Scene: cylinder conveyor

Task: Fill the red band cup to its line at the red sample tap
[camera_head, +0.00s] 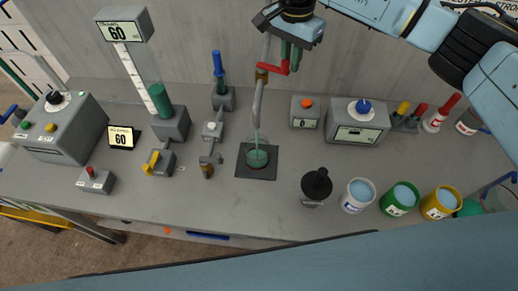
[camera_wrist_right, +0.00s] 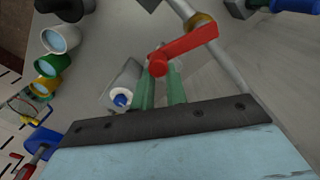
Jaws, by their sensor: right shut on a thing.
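The red sample tap stands at the back middle: a grey spout pipe (camera_head: 259,100) with a brass collar and a red lever handle (camera_head: 272,67). A thin pale stream seems to run from the spout into a cup (camera_head: 257,157) on a dark square pad below. The cup holds greenish liquid; its band colour and fill line cannot be made out. My right gripper (camera_head: 290,54) is shut on the red handle; in the right wrist view its green fingers (camera_wrist_right: 162,72) stand at the handle's end (camera_wrist_right: 186,46). My left gripper is not in view.
Right of the pad stand a black container (camera_head: 317,186) and white (camera_head: 359,195), green (camera_head: 400,198) and yellow (camera_head: 440,203) cups with pale blue contents. Behind are a grey box with a blue knob (camera_head: 357,121) and a small box with an orange button (camera_head: 305,111). Several devices crowd the left.

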